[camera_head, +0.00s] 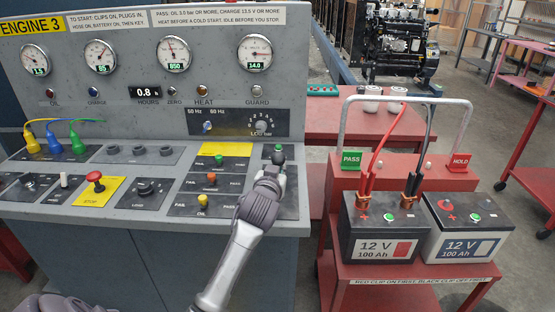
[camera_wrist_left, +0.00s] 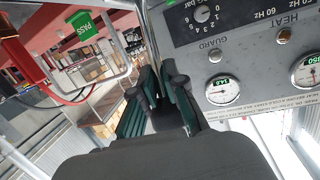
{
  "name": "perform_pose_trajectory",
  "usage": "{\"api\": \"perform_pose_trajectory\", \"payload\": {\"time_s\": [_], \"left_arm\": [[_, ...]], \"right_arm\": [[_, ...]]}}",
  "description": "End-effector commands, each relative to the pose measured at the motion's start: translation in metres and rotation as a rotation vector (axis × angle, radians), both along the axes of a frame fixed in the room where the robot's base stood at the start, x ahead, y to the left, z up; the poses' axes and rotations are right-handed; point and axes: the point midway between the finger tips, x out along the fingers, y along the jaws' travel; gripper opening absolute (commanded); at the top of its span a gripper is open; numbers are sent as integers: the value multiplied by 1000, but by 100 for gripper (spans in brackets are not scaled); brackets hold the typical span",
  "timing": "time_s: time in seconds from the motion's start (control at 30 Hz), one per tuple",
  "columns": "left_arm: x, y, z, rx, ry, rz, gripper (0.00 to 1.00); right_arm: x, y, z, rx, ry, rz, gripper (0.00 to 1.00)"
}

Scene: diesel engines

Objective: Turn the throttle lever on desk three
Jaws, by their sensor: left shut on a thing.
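Desk three is the grey console (camera_head: 130,212) marked ENGINE 3 in the head view. The throttle lever (camera_head: 279,158) is on the right end of its sloping top, and only its dark round knob shows. My left gripper (camera_head: 269,174) is shut on the throttle lever and hides most of it. In the left wrist view the dark fingers of my left gripper (camera_wrist_left: 165,85) are close together, and what lies between them is hard to make out. My right gripper is not in view.
Gauges line the upright panel (camera_head: 150,65). A red stop knob (camera_head: 94,177), coloured plugs (camera_head: 55,142) and pass/fail switches (camera_head: 211,178) sit left of the gripper. On the right a red trolley (camera_head: 390,275) carries two batteries (camera_head: 377,250) with clips. An engine (camera_head: 398,45) stands behind.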

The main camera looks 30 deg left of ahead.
Motion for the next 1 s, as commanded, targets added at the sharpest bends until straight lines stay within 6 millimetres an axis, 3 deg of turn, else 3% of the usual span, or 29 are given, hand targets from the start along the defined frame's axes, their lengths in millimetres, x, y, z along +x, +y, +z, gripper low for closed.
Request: {"api": "perform_pose_trajectory", "payload": {"time_s": [0.03, 0.2, 0.4, 0.7, 1.0], "left_arm": [[4, 2, 29, -5, 1, -2, 0], [16, 10, 34, -70, 109, -1, 0], [31, 19, 32, -133, 214, -2, 0], [58, 38, 31, -154, 249, 2, 0], [77, 50, 19, -199, 329, 1, 0]], "right_arm": [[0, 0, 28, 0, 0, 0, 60], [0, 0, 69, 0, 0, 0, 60], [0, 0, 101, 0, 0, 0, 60], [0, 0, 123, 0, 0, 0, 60], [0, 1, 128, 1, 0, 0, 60]]}}
